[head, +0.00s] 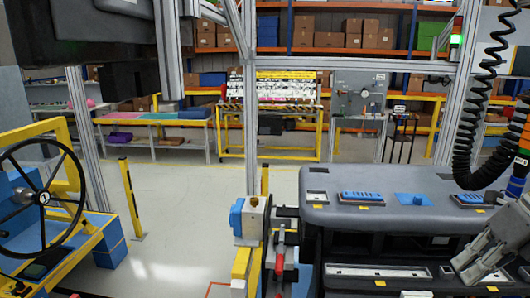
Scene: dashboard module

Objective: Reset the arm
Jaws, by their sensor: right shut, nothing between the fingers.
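My right gripper (468,266) shows at the right edge, reaching in over the right end of the dashboard module (330,205). It is grey, shut and empty, with its fingertips close to the front shelf of the module; I cannot tell whether they touch it. The module is dark grey with blue parts and yellow labels along its top. A light panel (378,271) lies along its front. My left gripper is not in view.
A black steering wheel (44,197) on a blue and yellow stand is at the left. A black coiled cable (466,135) hangs at the right. Metal posts rise behind the module. Open floor (180,200) lies left of the module. Shelves with boxes (335,40) stand at the back.

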